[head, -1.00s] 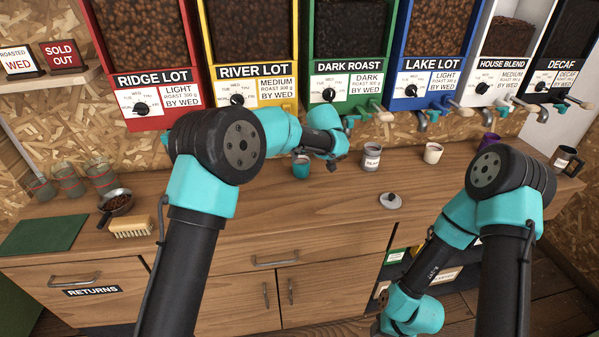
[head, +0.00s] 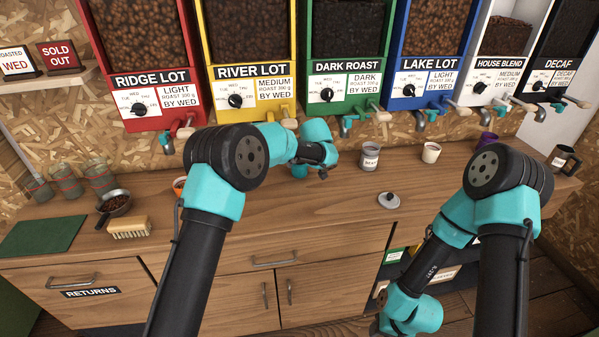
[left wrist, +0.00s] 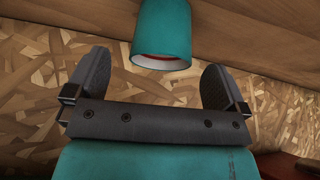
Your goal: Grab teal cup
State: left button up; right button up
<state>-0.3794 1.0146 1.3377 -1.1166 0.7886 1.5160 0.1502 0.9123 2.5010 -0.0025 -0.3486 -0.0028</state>
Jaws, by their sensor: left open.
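The teal cup (left wrist: 163,35) shows in the left wrist view at top centre, its white rim and reddish inside facing the camera. My left gripper (left wrist: 156,62) is open, with one dark finger on each side of the cup's rim end in that picture. Gaps show between the fingers and the cup, so nothing is held. In the head view my left gripper (head: 322,173) is low over the counter, left of the grey labelled jar. There the cup cannot be told apart from my teal wrist. My right gripper is out of sight.
A lid (head: 389,200) lies in front. An orange cup (head: 179,186) is partly hidden by my left arm. Dispenser taps (head: 347,122) hang above.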

pick_arm(q)
jog(key=x, duration=0.5)
jog(key=shift+a, duration=0.15)
jog(key=shift+r, duration=0.1)
jog(key=c, duration=1)
jog(key=shift+r, duration=1.7)
jog(key=shift+s+r, duration=0.1)
jog(key=shift+s, duration=0.15)
jog(key=s, duration=0.5)
jog(key=s+r, duration=0.1)
jog(key=s, duration=0.9)
jog(key=shift+s+d+r, duration=0.2)
jog(key=shift+s+d, duration=0.05)
jog(key=shift+d, duration=0.1)
